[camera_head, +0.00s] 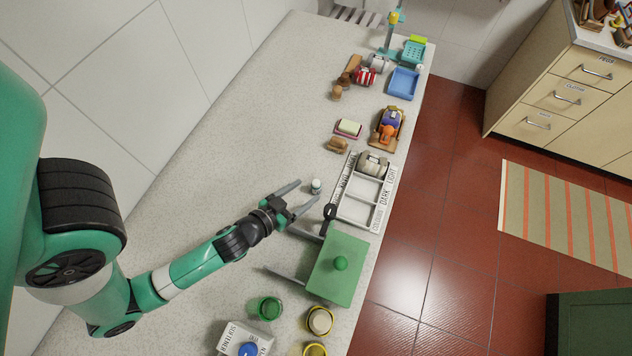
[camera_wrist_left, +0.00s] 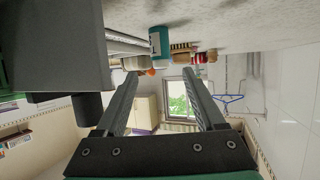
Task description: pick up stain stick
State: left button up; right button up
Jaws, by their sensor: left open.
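A small upright cylinder with a white top (camera_head: 316,186), which looks like the stain stick, stands on the speckled counter. In the left wrist view it shows as a teal cylinder (camera_wrist_left: 159,40) with a pale cap, between the finger directions and beyond the tips. My left gripper (camera_head: 308,192) is open and empty, low over the counter, its fingertips just short of the cylinder. The fingers also show in the wrist view (camera_wrist_left: 159,75). The wrist view is upside down, with the counter at the top. My right gripper is not in view.
A green box-like piece with a knob (camera_head: 338,270) and a dark round part (camera_head: 329,212) sit close to the gripper's right. A labelled, divided tray (camera_head: 341,189) lies beyond the cylinder. A soap dish (camera_head: 348,128) stands farther back. Counter left of the cylinder is clear.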

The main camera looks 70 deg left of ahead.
aim_at(320, 181)
pick_arm(q)
jog(key=x, duration=0.9)
jog(key=shift+w+a, duration=0.1)
jog(key=shift+a, duration=0.05)
grip_shut()
